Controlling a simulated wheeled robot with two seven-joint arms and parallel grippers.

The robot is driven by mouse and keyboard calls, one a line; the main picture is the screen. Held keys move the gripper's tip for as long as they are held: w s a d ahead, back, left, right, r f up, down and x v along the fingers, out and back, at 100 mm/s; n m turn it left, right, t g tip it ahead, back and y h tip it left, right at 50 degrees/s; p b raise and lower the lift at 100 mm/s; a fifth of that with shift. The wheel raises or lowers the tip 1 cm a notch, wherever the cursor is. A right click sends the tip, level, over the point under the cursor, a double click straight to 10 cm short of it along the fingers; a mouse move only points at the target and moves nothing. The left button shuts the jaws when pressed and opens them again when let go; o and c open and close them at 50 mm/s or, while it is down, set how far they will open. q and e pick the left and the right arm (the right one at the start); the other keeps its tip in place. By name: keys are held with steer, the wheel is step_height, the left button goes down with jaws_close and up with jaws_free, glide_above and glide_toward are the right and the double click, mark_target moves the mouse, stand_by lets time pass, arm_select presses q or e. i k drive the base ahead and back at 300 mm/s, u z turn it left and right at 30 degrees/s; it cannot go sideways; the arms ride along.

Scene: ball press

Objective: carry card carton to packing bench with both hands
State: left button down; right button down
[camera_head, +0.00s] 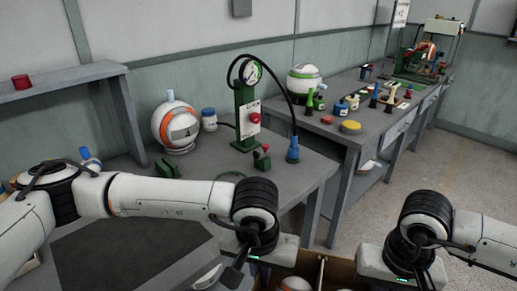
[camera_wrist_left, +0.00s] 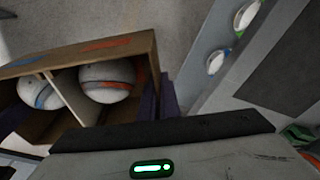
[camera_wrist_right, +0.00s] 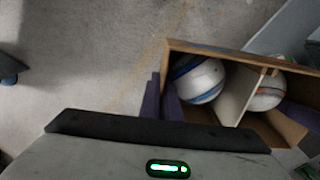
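The card carton (camera_head: 342,268) is an open brown box, low between my two grippers, partly cut off by the lower picture edge. Its divider separates two white balls, one with orange marks (camera_wrist_left: 105,82) and one with blue (camera_wrist_right: 198,80). My left gripper (camera_wrist_left: 157,88) has its purple fingers on either side of one end wall, closed on it. My right gripper (camera_wrist_right: 161,90) grips the opposite end wall the same way. The carton appears to hang above the floor. In the head view the fingertips are hidden. Which bench is the packing bench is not marked.
A grey bench (camera_head: 312,172) with a dark mat (camera_head: 130,250), gauge stand (camera_head: 245,115) and ball (camera_head: 175,127) stands at left, near my left arm. A longer bench (camera_head: 375,125) with bottles and tools runs behind to the right. Open concrete floor (camera_head: 470,170) lies at right.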

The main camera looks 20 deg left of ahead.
mark_target(129, 241)
steer(key=u, duration=0.55)
steer(key=i, duration=0.65)
steer(key=u, duration=1.15)
steer(key=i, duration=0.35)
steer(key=u, duration=0.35)
